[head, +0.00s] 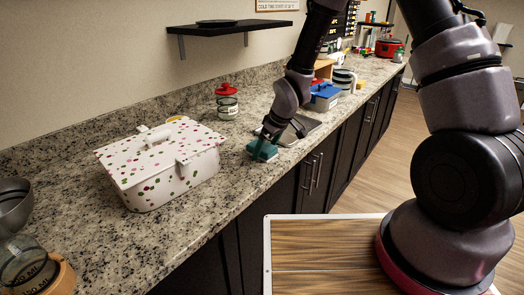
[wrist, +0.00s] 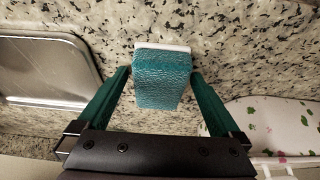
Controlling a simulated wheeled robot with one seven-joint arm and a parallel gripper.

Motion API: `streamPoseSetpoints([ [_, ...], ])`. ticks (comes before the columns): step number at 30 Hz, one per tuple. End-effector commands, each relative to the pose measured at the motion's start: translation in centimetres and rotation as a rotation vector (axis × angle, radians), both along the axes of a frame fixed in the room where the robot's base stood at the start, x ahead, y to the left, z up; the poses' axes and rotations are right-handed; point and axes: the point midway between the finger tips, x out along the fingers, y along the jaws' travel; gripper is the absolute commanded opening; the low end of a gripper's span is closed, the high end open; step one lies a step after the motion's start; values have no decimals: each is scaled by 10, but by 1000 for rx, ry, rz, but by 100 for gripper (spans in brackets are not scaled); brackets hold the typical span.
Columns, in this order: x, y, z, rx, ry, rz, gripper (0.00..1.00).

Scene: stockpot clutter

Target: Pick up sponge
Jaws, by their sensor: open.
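The sponge (wrist: 162,82) is a teal, rough-textured block with a white layer along its far side. In the wrist view it lies on the speckled counter. My gripper (wrist: 160,85) is open, with one green finger on each side of the sponge. The left fingertip is close to the sponge's left side; I cannot tell whether either finger touches it. In the head view my gripper (head: 262,150) is low over the counter near its front edge, and the sponge cannot be told apart from the green fingers.
A white spotted lidded box (head: 165,170) stands to the left of my gripper. A metal tray (head: 297,131) lies just to the right, also in the wrist view (wrist: 50,65). A red-lidded jar (head: 227,103) and a blue container (head: 323,97) stand farther back. The counter's front edge is close.

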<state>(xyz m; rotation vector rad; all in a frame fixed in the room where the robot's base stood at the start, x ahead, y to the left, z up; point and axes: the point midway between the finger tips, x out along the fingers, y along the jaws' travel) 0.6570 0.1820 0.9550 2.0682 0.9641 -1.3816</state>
Motion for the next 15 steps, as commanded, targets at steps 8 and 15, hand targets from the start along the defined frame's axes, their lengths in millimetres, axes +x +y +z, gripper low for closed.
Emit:
streamPoseSetpoints([
  [8, 0, 0, 0, 0, 0, 0, 24],
  [15, 0, 0, 2, 1, -1, 0, 24],
])
